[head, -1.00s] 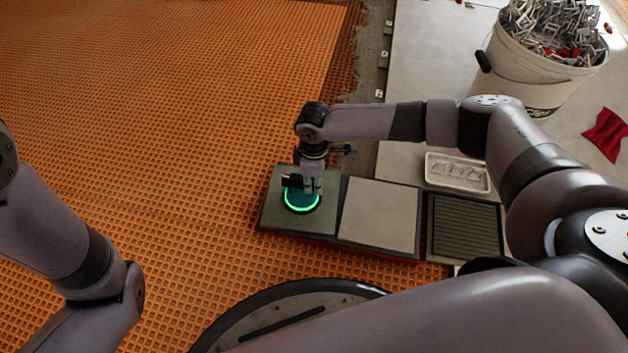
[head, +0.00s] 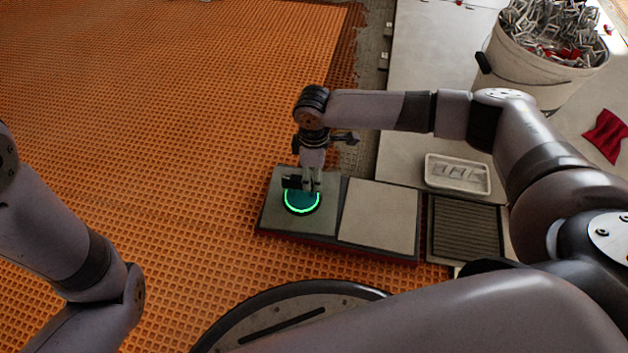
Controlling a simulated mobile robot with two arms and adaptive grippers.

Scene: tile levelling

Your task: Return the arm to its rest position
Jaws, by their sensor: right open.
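My right arm reaches in from the right, and its gripper (head: 312,186) points down over the left square pad of a low platform. The gripper is open, just above a round dark device with a glowing green ring (head: 302,203). The fingers partly cover the device, and whether they touch it cannot be told. My left arm shows at the left edge; its gripper is out of view.
The platform's right pad (head: 380,217) is bare. A dark ribbed tray (head: 465,229) and a white tray (head: 458,174) lie to its right. A white bucket (head: 537,70) of metal clips and a red cloth (head: 606,136) stand farther back. Orange matting (head: 170,110) is clear at left.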

